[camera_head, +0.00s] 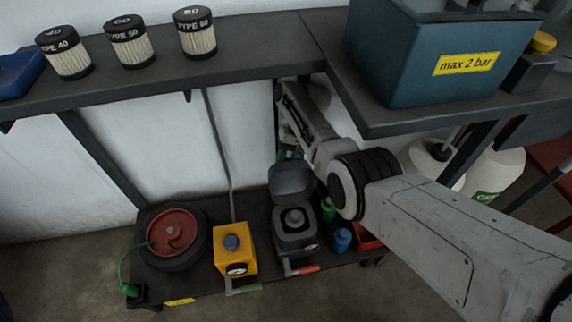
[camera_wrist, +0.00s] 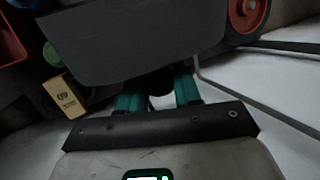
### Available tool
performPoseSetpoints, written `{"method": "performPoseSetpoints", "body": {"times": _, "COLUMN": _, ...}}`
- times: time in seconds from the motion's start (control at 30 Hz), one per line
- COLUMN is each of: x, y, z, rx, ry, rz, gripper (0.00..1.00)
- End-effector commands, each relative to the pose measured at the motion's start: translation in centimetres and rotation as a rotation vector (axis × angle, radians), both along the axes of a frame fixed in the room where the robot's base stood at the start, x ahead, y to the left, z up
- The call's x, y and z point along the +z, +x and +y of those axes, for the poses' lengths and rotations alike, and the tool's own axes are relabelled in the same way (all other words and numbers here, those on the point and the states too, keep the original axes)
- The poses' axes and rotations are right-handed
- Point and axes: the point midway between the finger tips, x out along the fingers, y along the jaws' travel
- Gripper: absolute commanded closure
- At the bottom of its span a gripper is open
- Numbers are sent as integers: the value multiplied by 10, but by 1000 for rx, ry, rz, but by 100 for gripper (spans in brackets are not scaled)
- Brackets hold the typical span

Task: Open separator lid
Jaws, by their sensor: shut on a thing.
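My gripper (camera_head: 289,155) is behind the lid's upper edge, mostly hidden by the lid and my arm. In the wrist view, my gripper's teal fingers (camera_wrist: 159,92) are close to the edge of the broad grey lid (camera_wrist: 135,42), with a small dark part between them. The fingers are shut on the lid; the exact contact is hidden.
A yellow unit (camera_head: 234,251) and a black round unit with a red top (camera_head: 173,232) stand left of the separator. Green (camera_head: 328,210) and blue (camera_head: 341,239) containers stand close on its right. The upper shelf (camera_head: 240,63) and a blue tank (camera_head: 420,50) overhang.

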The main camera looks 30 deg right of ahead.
Motion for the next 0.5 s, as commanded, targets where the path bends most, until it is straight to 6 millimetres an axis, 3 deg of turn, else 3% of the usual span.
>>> {"method": "performPoseSetpoints", "body": {"times": 0.33, "x": 5, "y": 2, "z": -1, "rx": 0, "ry": -1, "rz": -3, "gripper": 100}}
{"method": "performPoseSetpoints", "body": {"times": 0.37, "x": 5, "y": 2, "z": -1, "rx": 1, "ry": -1, "rz": -3, "gripper": 65}}
{"method": "performPoseSetpoints", "body": {"times": 0.5, "x": 4, "y": 1, "z": -1, "rx": 1, "ry": 0, "rz": -1, "gripper": 52}}
